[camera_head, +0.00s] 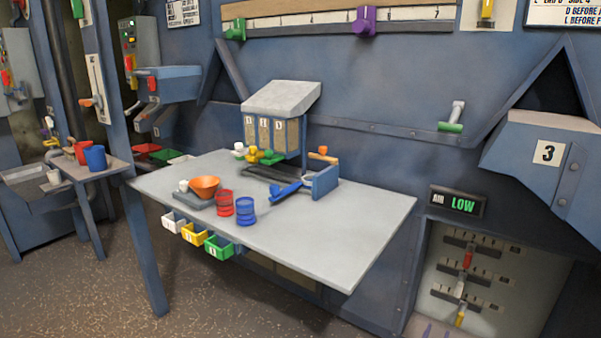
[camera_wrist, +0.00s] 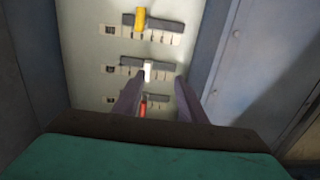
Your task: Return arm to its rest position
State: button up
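My gripper (camera_wrist: 158,80) is open in the wrist view, its two dark purple fingers apart with nothing held between them. The fingers point toward a pale panel with slider levers. The white lever (camera_wrist: 148,70) shows between the fingertips, and the red lever (camera_wrist: 144,104) shows between the fingers nearer my palm; both look apart from the fingers. The yellow lever (camera_wrist: 140,19) is beyond the tips. In the head view only the purple fingertips (camera_head: 437,331) show at the bottom edge, in front of the panel's lower left. The rest of my arm is out of view there.
The lever panel (camera_head: 503,262) sits recessed under the AIR LOW display (camera_head: 458,203). A grey table (camera_head: 345,225) with cups, an orange funnel (camera_head: 205,187) and bins stands to the left. A blue housing marked 3 (camera_head: 540,160) juts out at right.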

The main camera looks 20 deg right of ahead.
jog(key=w+a+r+n+t+y+p, duration=0.1)
jog(key=w+a+y+p, duration=0.15)
jog(key=a, duration=0.35)
jog(key=w+a+r+n+y+p, duration=0.2)
jog(key=w+a+p, duration=0.15)
jog(key=a, duration=0.35)
jog(key=w+a+r+n+t+y+p, duration=0.1)
jog(key=w+a+y+p, duration=0.1)
jog(key=a+p, duration=0.3)
jog(key=s+a+f+n+g+y+p, duration=0.1)
jog(key=a+n+g+y+p, duration=0.2)
jog(key=a, duration=0.7)
jog(key=s+a+f+n+g+y+p, duration=0.1)
jog(key=s+a+y+p, duration=0.3)
jog(key=a, duration=0.6)
jog(key=s+a+f+n+g+p, duration=0.2)
jog(key=s+a+g+p, duration=0.45)
jog(key=s+a, duration=0.35)
jog(key=s+d+r+g, duration=0.1)
jog(key=s+r+g, duration=0.2)
jog(key=s+g, duration=0.5)
jog(key=s, duration=1.1)
jog(key=shift+s, duration=0.35)
jog(key=shift+g, duration=0.25)
